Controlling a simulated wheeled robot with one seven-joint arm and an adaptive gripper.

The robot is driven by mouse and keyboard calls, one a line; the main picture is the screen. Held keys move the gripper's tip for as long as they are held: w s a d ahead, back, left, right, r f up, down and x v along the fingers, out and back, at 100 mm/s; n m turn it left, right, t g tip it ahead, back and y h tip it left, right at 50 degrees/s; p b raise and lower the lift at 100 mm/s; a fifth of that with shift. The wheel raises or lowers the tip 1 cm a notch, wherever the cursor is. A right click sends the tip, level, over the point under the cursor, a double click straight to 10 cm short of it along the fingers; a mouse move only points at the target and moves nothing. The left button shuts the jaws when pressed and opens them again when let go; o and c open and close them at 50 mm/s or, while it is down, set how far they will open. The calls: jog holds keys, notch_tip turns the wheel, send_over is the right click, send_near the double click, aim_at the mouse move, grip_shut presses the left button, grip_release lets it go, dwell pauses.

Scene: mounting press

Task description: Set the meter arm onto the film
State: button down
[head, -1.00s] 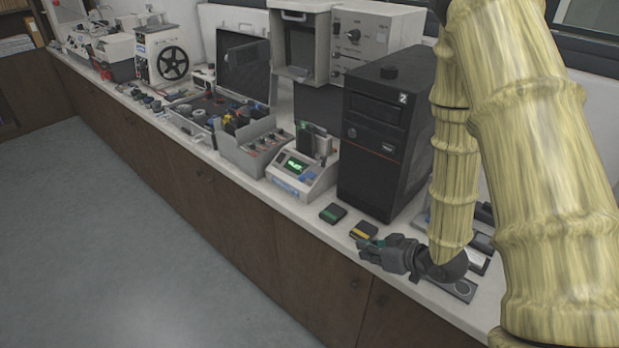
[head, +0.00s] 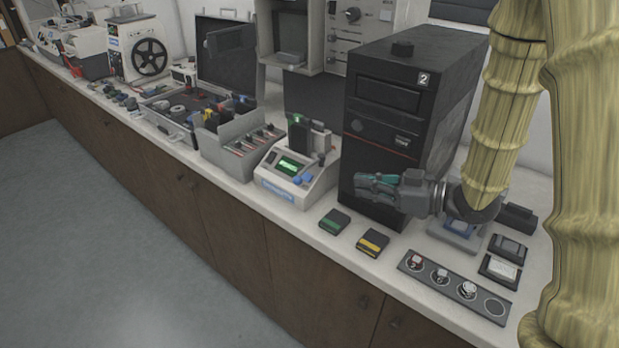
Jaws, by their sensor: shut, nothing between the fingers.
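A white meter (head: 297,182) with a lit green display and blue buttons stands on the counter left of the black tower. A dark upright part (head: 299,133) rises at its back, with a grey piece (head: 320,138) beside it. I take these to include the meter arm, but cannot tell its exact shape or whether it is raised. No film can be made out on the meter. My gripper (head: 362,187) is shut and empty, with teal-marked fingers pointing left. It appears in front of the tower's lower front, to the right of the meter and apart from it.
The black tower (head: 385,110) stands close behind my gripper. A green-topped block (head: 335,221) and a yellow-striped block (head: 372,242) lie near the counter edge. A dark strip with round spots (head: 455,287) lies at right. A grey box (head: 232,150) stands left of the meter.

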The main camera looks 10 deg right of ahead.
jog(key=p+x, duration=0.2)
jog(key=x, duration=1.1)
jog(key=shift+w+a+f+p, duration=0.2)
jog(key=shift+a+p, duration=0.1)
jog(key=shift+p, duration=0.1)
jog(key=shift+a, duration=0.1)
jog(key=shift+w+a+m+t+h, duration=0.15)
jog(key=shift+m+t+h, duration=0.15)
